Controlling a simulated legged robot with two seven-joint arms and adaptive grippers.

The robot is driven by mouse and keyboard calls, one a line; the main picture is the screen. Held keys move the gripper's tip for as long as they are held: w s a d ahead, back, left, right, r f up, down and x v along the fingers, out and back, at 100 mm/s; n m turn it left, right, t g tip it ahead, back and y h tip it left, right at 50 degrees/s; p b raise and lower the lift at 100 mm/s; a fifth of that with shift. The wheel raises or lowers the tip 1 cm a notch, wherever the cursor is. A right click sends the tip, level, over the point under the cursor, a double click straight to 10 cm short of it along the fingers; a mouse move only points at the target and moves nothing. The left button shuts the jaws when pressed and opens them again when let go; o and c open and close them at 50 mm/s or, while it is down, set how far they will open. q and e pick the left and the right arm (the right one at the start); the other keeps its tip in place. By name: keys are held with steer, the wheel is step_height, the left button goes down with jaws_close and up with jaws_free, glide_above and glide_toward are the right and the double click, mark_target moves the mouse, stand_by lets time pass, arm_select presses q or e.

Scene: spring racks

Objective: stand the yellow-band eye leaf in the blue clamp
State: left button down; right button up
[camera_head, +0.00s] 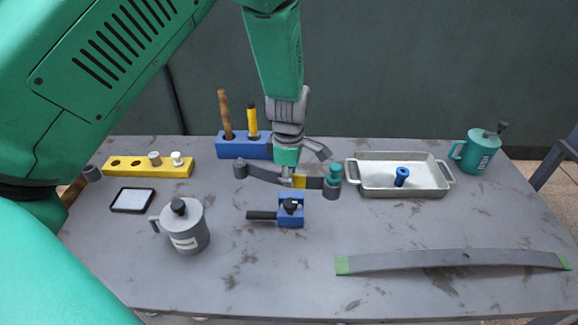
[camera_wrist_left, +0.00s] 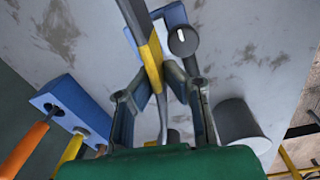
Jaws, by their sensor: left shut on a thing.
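The yellow-band eye leaf is a dark grey bar (camera_head: 265,174) with rolled eyes at its ends and a yellow band near its middle. It lies roughly level, just behind the blue clamp in the head view. My left gripper (camera_head: 288,176) points down and is shut on the leaf beside the band. In the left wrist view the leaf (camera_wrist_left: 138,22) runs between the fingertips (camera_wrist_left: 162,75). The blue clamp (camera_head: 291,218) stands on the table with a dark handle to its left and a dark knob. It partly shows in the wrist view (camera_wrist_left: 175,15). My right gripper is out of view.
A teal piece (camera_head: 334,173) shows at the leaf's right end. A blue tool block (camera_head: 232,148) stands behind. A metal tray (camera_head: 430,188), grey can (camera_head: 188,232), yellow rack (camera_head: 130,172) and long green-tipped leaf (camera_head: 450,259) surround the clamp. The front middle table is clear.

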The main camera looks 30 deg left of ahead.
arm_select(q)
steer(key=shift+n, duration=0.9)
steer(key=shift+w+a+f+b, duration=0.2)
steer(key=shift+a+f, duration=0.1)
steer(key=shift+f, duration=0.45)
steer(key=shift+w+a+f+b, duration=0.1)
steer(key=shift+a+f+b, duration=0.2)
steer(key=shift+f, duration=0.4)
steer(key=shift+w+a+f+b, duration=0.15)
steer(key=shift+a+f, duration=0.2)
steer(key=shift+f, duration=0.4)
steer(key=shift+d+f, duration=0.15)
steer(key=shift+f, duration=0.3)
steer(key=shift+d+f, duration=0.1)
steer(key=shift+d, duration=0.05)
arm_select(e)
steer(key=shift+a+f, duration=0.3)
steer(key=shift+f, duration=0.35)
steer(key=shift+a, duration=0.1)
arm_select(q)
steer(key=shift+s+f, duration=0.15)
steer(key=shift+f, duration=0.1)
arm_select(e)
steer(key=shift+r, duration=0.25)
arm_select(q)
steer(key=shift+r+p, duration=0.8)
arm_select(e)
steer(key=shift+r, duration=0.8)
